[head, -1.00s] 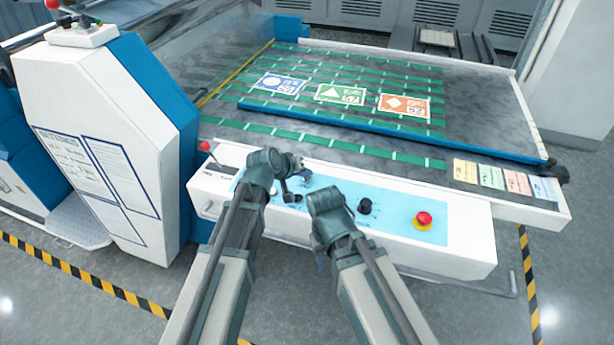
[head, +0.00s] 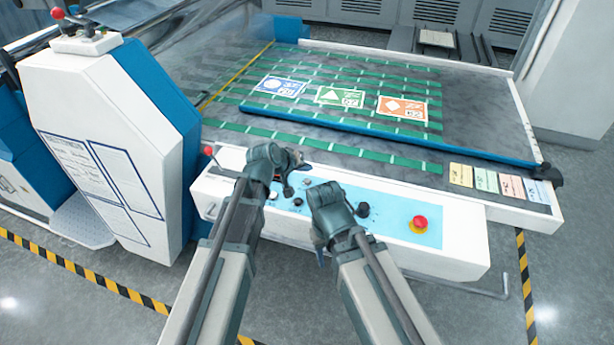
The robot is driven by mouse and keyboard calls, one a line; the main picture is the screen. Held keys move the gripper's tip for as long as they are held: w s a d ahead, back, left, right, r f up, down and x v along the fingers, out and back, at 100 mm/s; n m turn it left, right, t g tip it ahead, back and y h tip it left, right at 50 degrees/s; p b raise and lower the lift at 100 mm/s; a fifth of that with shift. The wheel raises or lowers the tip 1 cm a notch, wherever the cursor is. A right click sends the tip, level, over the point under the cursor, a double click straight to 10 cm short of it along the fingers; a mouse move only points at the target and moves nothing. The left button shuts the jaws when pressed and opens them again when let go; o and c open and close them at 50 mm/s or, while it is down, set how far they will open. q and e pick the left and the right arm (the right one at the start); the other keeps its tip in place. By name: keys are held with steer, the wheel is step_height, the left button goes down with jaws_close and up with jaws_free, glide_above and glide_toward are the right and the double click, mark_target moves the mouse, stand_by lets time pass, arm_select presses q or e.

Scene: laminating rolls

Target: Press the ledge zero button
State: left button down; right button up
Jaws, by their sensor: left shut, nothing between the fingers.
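The white ledge (head: 460,248) along the machine's front carries a light-blue control panel (head: 390,227). I cannot read the labels, so I cannot tell which is the zero button. My left gripper (head: 298,160) is shut and empty above the panel's left end, pointing right; I cannot tell whether it touches anything. My right wrist (head: 328,200) is over the panel's middle, hiding part of it and its own fingers.
The grey bed (head: 470,110) behind has green strips, a blue bar (head: 390,135) and three cards, blue, green and orange. Pastel notes (head: 485,180) lie at its right. A red-tipped lever (head: 207,151) stands at the ledge's left end, beside a white cabinet (head: 90,100).

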arm_select(q)
step_height(320, 180, up, 3)
steer(key=shift+f+p, duration=0.2)
steer(key=shift+p, duration=0.7)
steer(key=s+a+f+m+g+y, duration=0.2)
steer(key=s, duration=0.6)
steer(key=s+a+f+m+g+y, duration=0.1)
steer(key=s+f+g+y, duration=0.1)
steer(key=s, duration=0.7)
steer(key=s+a+f+m+g+y, duration=0.2)
steer(key=s+g, duration=0.1)
steer(key=s, duration=0.5)
steer(key=shift+s+a+f+m+g+y, duration=0.3)
steer(key=shift+s+g+y, duration=0.05)
steer(key=shift+g+y, duration=0.05)
